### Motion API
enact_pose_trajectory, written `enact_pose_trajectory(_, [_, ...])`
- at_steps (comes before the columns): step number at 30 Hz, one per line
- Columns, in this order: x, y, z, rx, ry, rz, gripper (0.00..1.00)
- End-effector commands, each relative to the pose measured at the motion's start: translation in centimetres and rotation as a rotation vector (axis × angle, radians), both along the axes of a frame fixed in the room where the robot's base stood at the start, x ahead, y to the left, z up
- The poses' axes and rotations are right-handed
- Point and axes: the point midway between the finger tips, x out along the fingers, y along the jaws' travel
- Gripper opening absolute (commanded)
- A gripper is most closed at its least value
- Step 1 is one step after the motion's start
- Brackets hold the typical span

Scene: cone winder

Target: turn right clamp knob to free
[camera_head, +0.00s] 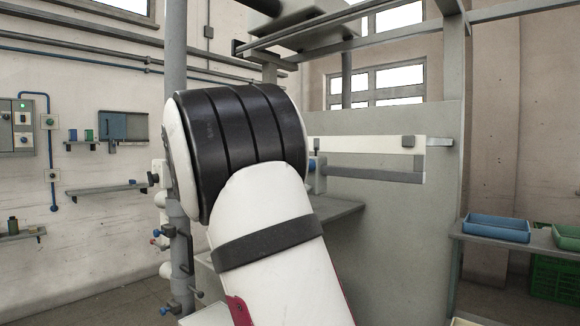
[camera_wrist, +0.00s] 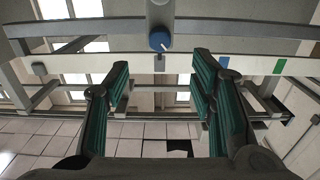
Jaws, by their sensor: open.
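A round blue knob (camera_wrist: 159,41) with a small white mark on its face shows in the wrist view, at the end of a grey cylinder (camera_wrist: 160,14). I take it for the right clamp knob. My gripper (camera_wrist: 162,72) is open, with its teal-lined fingers well apart and nothing between them. The knob appears just beyond the fingertips, centred between them and a little above in the picture; I see no contact. In the head view my arm hides the gripper. A small blue part (camera_head: 312,164) shows beside the arm; I cannot tell whether it is the same knob.
A pale rail (camera_wrist: 250,65) with blue and green patches crosses behind the fingers. In the head view, a grey panel (camera_head: 400,215) and pale bar (camera_head: 365,146) stand right of my arm.

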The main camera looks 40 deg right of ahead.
Motion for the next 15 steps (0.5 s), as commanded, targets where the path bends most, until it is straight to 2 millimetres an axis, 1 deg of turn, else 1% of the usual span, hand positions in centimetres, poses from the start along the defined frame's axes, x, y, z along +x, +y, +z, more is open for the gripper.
enact_pose_trajectory(12, [0.5,-7.9,0.1,-0.003,-0.001,0.000,0.51])
enact_pose_trajectory(15, [0.6,-9.6,0.1,-0.002,-0.001,0.000,0.51])
